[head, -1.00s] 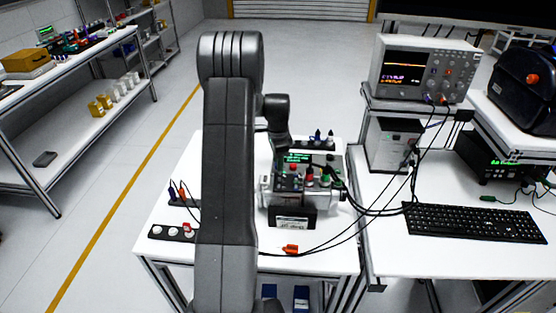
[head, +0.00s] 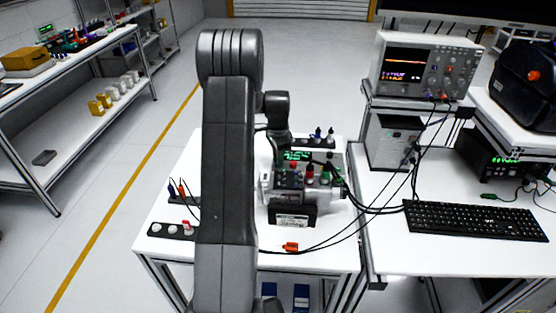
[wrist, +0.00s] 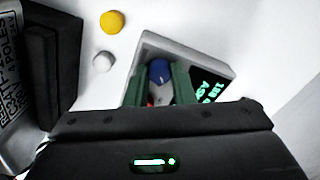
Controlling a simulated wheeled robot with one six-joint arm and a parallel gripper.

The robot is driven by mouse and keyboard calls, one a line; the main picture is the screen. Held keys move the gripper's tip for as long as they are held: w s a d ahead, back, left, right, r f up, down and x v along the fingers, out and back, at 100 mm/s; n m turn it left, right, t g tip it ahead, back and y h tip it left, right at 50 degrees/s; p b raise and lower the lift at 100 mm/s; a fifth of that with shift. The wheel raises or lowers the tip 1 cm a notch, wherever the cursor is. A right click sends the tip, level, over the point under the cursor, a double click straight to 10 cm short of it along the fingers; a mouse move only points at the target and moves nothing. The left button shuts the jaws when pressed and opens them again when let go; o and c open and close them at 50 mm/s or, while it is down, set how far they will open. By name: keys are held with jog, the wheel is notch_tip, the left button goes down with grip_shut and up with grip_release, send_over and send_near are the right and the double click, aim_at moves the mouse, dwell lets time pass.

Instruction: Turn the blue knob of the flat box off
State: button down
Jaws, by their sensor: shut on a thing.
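The flat box (wrist: 205,62) is a light grey box with a dark face and a lit green display, tilted across the middle of the wrist view. Its blue knob (wrist: 159,71) stands between the green fingers of my gripper (wrist: 158,86), which is shut on it. A red part shows lower down between the fingers, partly hidden. In the head view the green display (head: 296,156) shows just beyond my wrist, but the blue knob cannot be made out there. The knob's pointer direction cannot be read.
A device with red and green knobs and a black front block (head: 292,213) stands close by, with black cables running right. A yellow (wrist: 112,22) and a white round part (wrist: 103,62) lie beside the box. A keyboard (head: 475,220) and oscilloscope (head: 423,68) are right.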

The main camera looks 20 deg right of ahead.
jog(key=n+b, duration=0.1)
jog(key=n, duration=0.4)
jog(key=shift+b, duration=0.4)
jog(key=n+b, duration=0.1)
jog(key=n, duration=0.4)
jog(key=shift+r, duration=0.1)
jog(key=c, duration=1.2)
grip_release()
jog(key=shift+c, duration=0.2)
notch_tip(320, 180, up, 14)
jog(key=b, duration=0.1)
jog(key=shift+f, duration=0.2)
